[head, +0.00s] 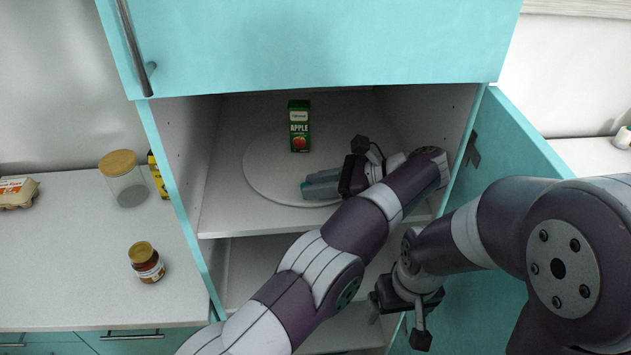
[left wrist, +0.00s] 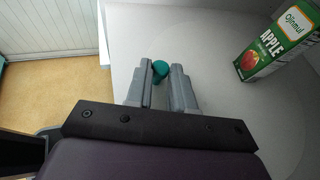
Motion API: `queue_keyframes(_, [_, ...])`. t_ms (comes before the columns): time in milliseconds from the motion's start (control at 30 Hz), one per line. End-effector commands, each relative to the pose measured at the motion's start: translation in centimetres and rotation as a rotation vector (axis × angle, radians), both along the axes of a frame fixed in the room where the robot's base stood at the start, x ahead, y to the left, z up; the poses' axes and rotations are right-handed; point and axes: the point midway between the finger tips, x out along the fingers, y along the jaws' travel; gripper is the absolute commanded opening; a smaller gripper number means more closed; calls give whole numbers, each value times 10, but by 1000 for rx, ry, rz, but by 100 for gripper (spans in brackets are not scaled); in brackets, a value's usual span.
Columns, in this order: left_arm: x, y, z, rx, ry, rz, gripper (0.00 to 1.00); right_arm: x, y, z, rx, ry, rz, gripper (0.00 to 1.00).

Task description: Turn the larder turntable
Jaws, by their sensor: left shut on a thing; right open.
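The larder turntable (head: 262,168) is a round white disc on a shelf inside the open turquoise cupboard. A green apple juice carton (head: 299,126) stands upright towards its back, and also shows in the left wrist view (left wrist: 280,42). My left gripper (head: 312,186) reaches in over the front part of the disc. It is shut on a small teal knob (left wrist: 160,68), which shows between the fingertips in the left wrist view. The knob's base is hidden. My right gripper (head: 392,308) is outside, low by the open door, and open; its fingers are partly hidden.
The cupboard door (head: 520,140) stands open on the right, near my right arm. The cupboard's side walls flank the turntable, and a lower shelf (head: 255,262) lies below. On the left counter stand a glass jar (head: 125,185), a small jar (head: 147,265) and an egg carton (head: 17,193).

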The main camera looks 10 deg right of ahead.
Motion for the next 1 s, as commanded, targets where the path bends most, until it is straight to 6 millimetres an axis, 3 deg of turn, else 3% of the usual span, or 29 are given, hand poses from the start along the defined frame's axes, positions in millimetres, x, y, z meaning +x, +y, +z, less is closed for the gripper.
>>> queue_keyframes(400, [1, 0, 4, -2, -9, 3, 0, 0, 0, 1, 0, 0, 0, 92])
queue_keyframes(433, [1, 0, 4, -3, -10, 3, 26, 0, 0, 1, 0, 0, 0, 92])
queue_keyframes(500, [1, 0, 4, -2, -9, 3, 48, 0, 0, 1, 0, 0, 0, 92])
queue_keyframes(1000, [0, 0, 0, 0, -2, -2, 48, 0, 0, -1, 0, 0, 0, 92])
